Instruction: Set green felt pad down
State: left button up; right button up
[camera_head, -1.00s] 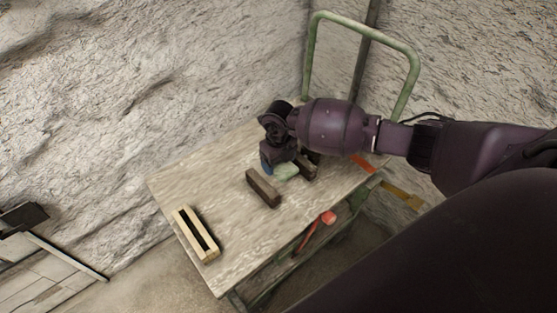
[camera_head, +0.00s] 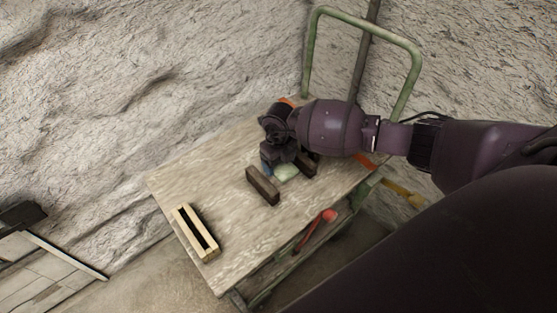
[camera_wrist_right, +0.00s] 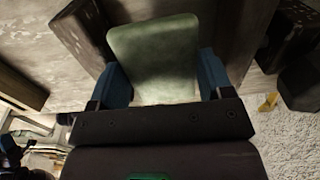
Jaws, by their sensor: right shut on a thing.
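The green felt pad (camera_head: 286,172) is pale green and shows below my right gripper (camera_head: 272,168) in the head view, over the cart's top between two dark blocks. In the right wrist view the pad (camera_wrist_right: 155,55) lies between the two blue fingers of my right gripper (camera_wrist_right: 160,82), which is shut on it. I cannot tell whether the pad touches the tabletop. The gripper's far finger is hidden in the head view. My left gripper is not in view.
A dark brown block (camera_head: 262,186) lies left of the pad, and another dark block (camera_head: 309,165) lies right of it. A pale slotted wooden piece (camera_head: 187,221) lies near the cart top's (camera_head: 228,226) left end. A green handle frame (camera_head: 310,45) rises at the back.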

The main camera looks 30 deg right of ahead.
jog(key=shift+f, duration=0.4)
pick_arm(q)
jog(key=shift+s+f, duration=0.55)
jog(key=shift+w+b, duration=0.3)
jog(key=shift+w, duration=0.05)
pick_arm(e)
jog(key=shift+f, duration=0.5)
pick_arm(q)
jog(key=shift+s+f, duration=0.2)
pick_arm(e)
jog(key=shift+f, duration=0.3)
jog(key=shift+f, duration=0.25)
pick_arm(q)
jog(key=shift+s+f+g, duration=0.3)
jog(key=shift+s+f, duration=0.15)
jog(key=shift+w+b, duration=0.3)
jog(key=shift+b, duration=0.1)
pick_arm(e)
jog(key=shift+f, duration=0.6)
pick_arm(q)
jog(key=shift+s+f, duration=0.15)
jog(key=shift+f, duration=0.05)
pick_arm(e)
jog(key=shift+f, duration=0.2)
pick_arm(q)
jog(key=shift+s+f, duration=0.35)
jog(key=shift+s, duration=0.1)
pick_arm(e)
jog(key=shift+f, duration=0.35)
